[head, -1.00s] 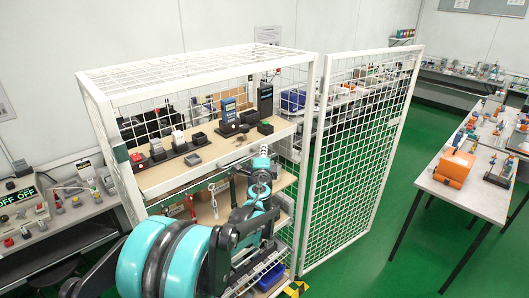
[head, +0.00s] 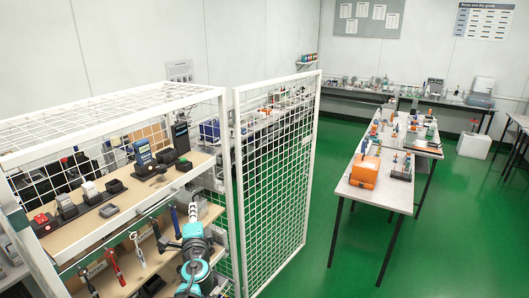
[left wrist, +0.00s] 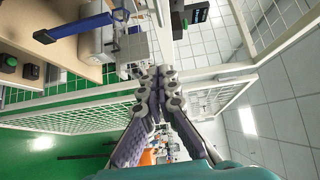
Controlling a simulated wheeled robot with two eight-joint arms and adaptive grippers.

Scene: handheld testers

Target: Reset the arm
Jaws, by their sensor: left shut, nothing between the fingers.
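My left gripper (head: 193,212) is at the front of the white mesh cage (head: 228,165) in the head view, its fingers pointing up and together. In the left wrist view the fingers (left wrist: 162,80) are shut with nothing between them. A blue handheld tester (head: 143,152) and a dark tester (head: 181,137) stand upright in holders on the cage's upper shelf (head: 120,212), behind my gripper. My right gripper is in neither view.
The mesh door (head: 275,170) stands open to the right of the cage. Tools such as red-handled pliers (head: 113,262) hang below the upper shelf. A table (head: 350,190) with an orange box (head: 365,170) stands further right, with clear green floor around it.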

